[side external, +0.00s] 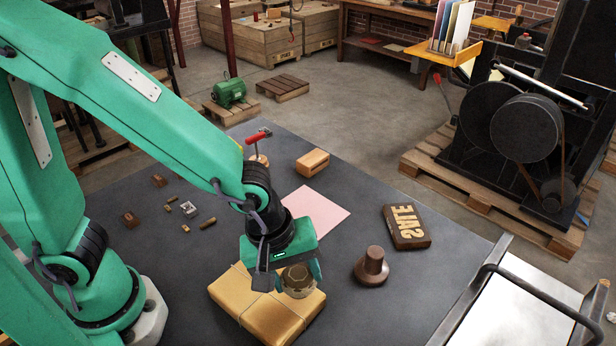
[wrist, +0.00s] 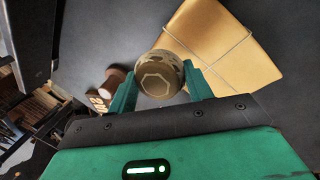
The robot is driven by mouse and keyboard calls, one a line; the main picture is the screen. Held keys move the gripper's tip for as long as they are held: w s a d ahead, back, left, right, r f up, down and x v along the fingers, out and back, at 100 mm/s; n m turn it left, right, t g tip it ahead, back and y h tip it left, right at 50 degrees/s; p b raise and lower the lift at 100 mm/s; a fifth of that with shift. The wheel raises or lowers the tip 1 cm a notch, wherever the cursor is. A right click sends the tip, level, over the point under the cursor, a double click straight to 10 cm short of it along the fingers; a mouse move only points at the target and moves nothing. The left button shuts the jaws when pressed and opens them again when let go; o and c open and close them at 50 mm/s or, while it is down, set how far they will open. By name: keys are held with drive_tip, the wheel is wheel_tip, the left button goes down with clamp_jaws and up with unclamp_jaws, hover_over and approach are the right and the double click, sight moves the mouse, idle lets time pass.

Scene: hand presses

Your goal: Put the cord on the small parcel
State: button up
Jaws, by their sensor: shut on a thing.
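A gold-brown parcel (side external: 246,300) tied with thin string lies flat on the dark table below my gripper. It also shows at the upper right of the wrist view (wrist: 222,35). My gripper (side external: 296,272) points down, its green fingers shut on the cord (side external: 298,284), a round tan-brown ball or spool. In the wrist view the cord (wrist: 158,76) sits between both fingertips, with a pale many-sided end facing me. The cord is over the right part of the parcel in the side view. I cannot tell whether it touches the parcel.
Pink paper (side external: 318,212), a wooden block (side external: 313,162) and several small pieces lie further back. A metal-topped cart (side external: 530,300) is at the right.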

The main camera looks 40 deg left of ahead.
sight(296, 289)
drive_tip(key=shift+f, duration=2.05)
drive_tip(key=shift+f, duration=0.1)
drive_tip(key=o, duration=1)
drive_tip(key=shift+c, duration=0.2)
drive_tip(key=v, duration=1.2)
drive_tip(key=shift+a, duration=0.15)
